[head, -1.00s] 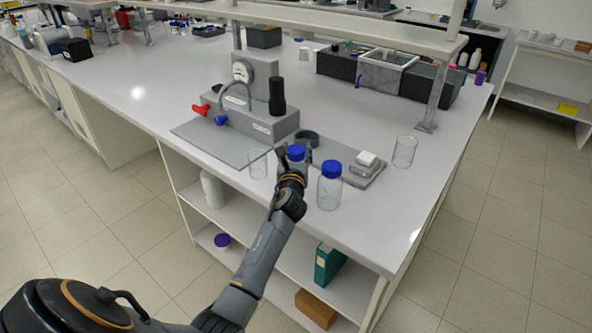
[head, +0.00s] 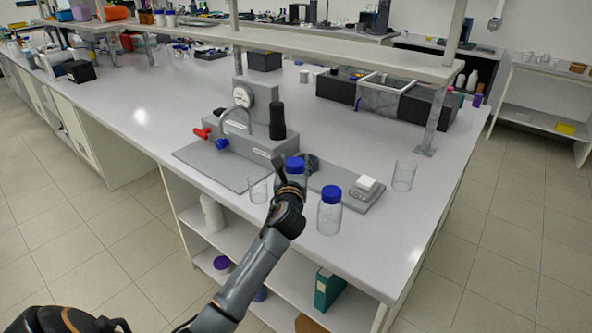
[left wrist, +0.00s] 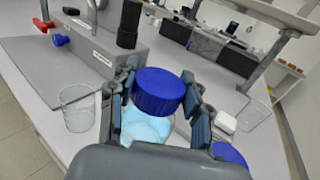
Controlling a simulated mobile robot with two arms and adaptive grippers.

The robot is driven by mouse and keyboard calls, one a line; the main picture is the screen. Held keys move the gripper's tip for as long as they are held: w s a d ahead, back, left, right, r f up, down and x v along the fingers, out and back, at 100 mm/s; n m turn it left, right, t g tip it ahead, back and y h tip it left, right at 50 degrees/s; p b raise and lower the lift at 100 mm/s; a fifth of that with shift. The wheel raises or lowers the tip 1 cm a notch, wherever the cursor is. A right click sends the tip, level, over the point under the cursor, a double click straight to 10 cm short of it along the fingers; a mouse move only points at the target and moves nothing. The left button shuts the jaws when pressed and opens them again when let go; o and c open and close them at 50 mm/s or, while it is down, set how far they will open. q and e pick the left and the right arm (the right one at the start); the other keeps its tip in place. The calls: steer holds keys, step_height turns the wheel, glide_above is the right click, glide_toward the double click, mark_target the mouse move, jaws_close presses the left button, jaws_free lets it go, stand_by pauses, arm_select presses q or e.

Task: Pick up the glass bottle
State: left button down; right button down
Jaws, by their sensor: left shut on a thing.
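A clear glass bottle with a blue cap (head: 294,165) is held by my left gripper (head: 289,180) near the front edge of the bench. In the left wrist view, the fingers of the gripper (left wrist: 160,108) stand on both sides of this bottle (left wrist: 148,126), just below its blue cap. The gripper hides its lower part, so I cannot tell how far its base is from the bench. A second glass bottle with a blue cap (head: 330,214) stands upright just to the right. Its cap (left wrist: 230,154) shows low in the left wrist view. My right gripper is not in view.
An empty beaker (head: 257,190) stands close left of the gripper, and another (head: 403,175) farther right. Behind are a grey rig with a gauge (head: 243,97) and a flat grey device (head: 348,193). A raised shelf (head: 345,52) spans the bench.

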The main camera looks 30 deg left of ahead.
arm_select(q)
steer(key=s+d+r, duration=0.4)
steer(key=s+r, duration=0.3)
steer(key=s, duration=0.3)
steer(key=shift+s+d+r+b, duration=0.25)
steer(key=shift+s+d+b, duration=0.05)
steer(key=shift+s+d, duration=0.1)
